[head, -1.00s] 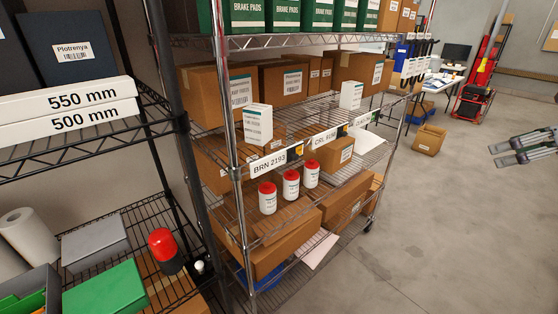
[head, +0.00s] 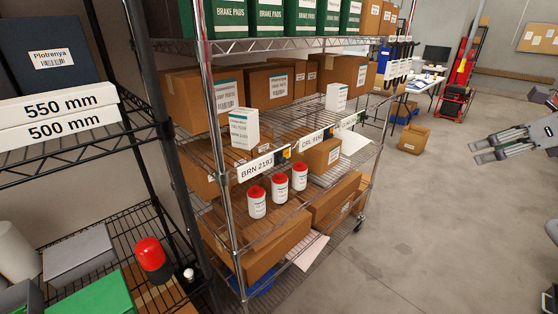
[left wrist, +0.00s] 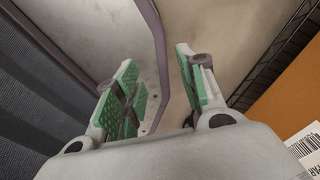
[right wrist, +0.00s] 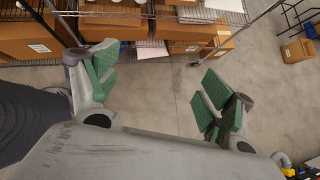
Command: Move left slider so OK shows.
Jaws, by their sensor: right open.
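The label strip reading BRN 2193 (head: 257,169) is on the front edge of a wire shelf in the head view. A small black and yellow slider (head: 286,154) sits at its right end; no OK is readable there. Further right is the label CRL 9190 (head: 312,140), with a second small dark slider (head: 331,131) at its end. My right gripper (head: 477,151) is open and empty, well to the right of the shelf; its fingers also show spread in the right wrist view (right wrist: 150,85). My left gripper (left wrist: 160,80) is open in the left wrist view, apart from the sliders, and outside the head view.
Three red-capped white bottles (head: 278,188) stand below the labels. A white box (head: 244,128) stands just above BRN 2193. A chrome post (head: 218,130) rises left of it. A black rack (head: 85,135) stands at left.

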